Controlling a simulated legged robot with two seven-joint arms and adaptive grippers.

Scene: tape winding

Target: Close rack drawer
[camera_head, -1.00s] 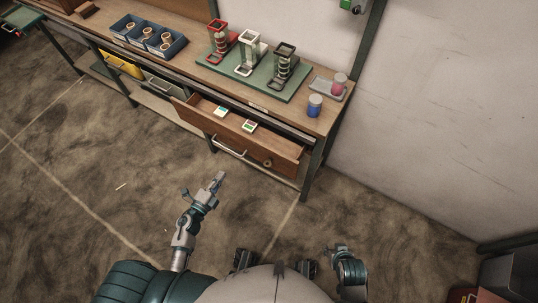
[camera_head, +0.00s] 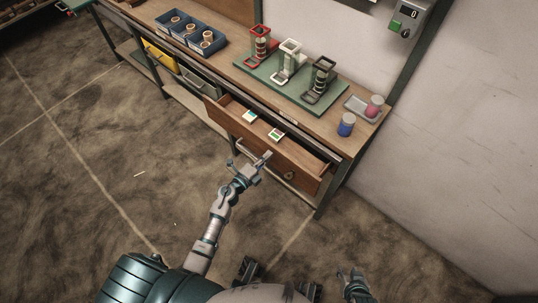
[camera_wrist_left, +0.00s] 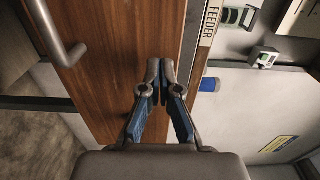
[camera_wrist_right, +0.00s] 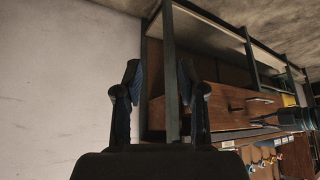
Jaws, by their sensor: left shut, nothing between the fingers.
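The wooden rack drawer (camera_head: 300,164) is pulled out from under the workbench. Two small cards (camera_head: 276,134) lie inside it. My left gripper (camera_head: 265,157) is shut and empty, in front of the drawer front near its metal handle, which is partly hidden in the head view. In the left wrist view the shut fingertips (camera_wrist_left: 160,68) overlap the wooden front (camera_wrist_left: 105,85), beside the handle (camera_wrist_left: 56,38); I cannot tell whether they touch it. My right gripper (camera_head: 352,278) is low, away from the bench. Its fingers (camera_wrist_right: 158,80) are apart and empty in the right wrist view.
The workbench (camera_head: 225,70) carries a green board (camera_head: 270,82) with three coloured stands, blue bins (camera_head: 188,38) with rolls, a blue jar (camera_head: 346,124) and a pink jar (camera_head: 375,106). A bench leg (camera_head: 328,195) stands right of the drawer. Floor in front is clear.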

